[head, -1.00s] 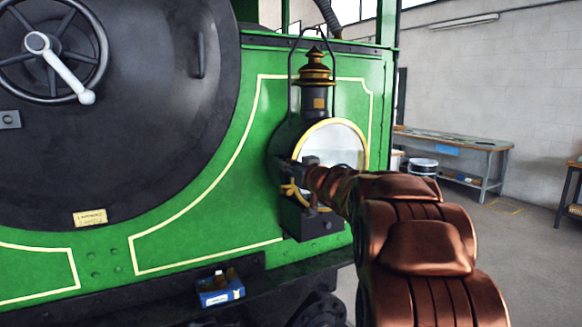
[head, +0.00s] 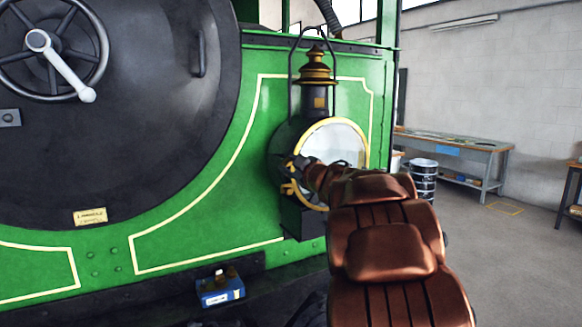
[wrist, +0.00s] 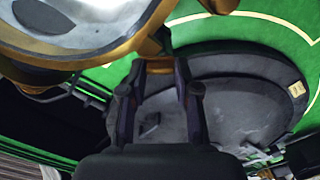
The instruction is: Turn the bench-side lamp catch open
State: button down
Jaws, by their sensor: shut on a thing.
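The lamp (head: 322,150) is black with brass trim and a pale round glass, mounted on the green engine front. Its brass rim also shows in the wrist view (wrist: 100,57). The brass lamp catch (head: 287,188) is at the lamp's left side, partly hidden by my gripper. My gripper (head: 293,169) is at that side of the lamp. In the wrist view my gripper (wrist: 160,67) has its dark fingers closed on a small piece beside the brass rim, which appears to be the catch. How far the catch is turned cannot be told.
The black smokebox door with its handwheel (head: 50,55) is at the left. A small blue box (head: 220,291) sits on the ledge below. A workbench (head: 455,147) and a drum (head: 423,178) stand behind at the right. Open floor lies at the right.

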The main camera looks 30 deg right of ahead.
jog(key=n+b, duration=0.1)
jog(key=n, duration=0.1)
jog(key=shift+r+n, duration=0.15)
jog(key=shift+n, duration=0.25)
jog(key=n+b, duration=0.1)
jog(key=n, duration=0.3)
jog(key=shift+b, duration=0.4)
jog(key=shift+a+r+n+b, duration=0.15)
jog(key=shift+n+b, duration=0.45)
jog(key=shift+n, duration=0.8)
jog(key=shift+r, duration=0.1)
jog(key=c, duration=1.2)
grip_release()
jog(key=o, duration=0.4)
jog(key=shift+f, duration=0.2)
jog(key=shift+c, duration=0.2)
jog(key=s, duration=1.2)
jog(key=shift+a, duration=0.45)
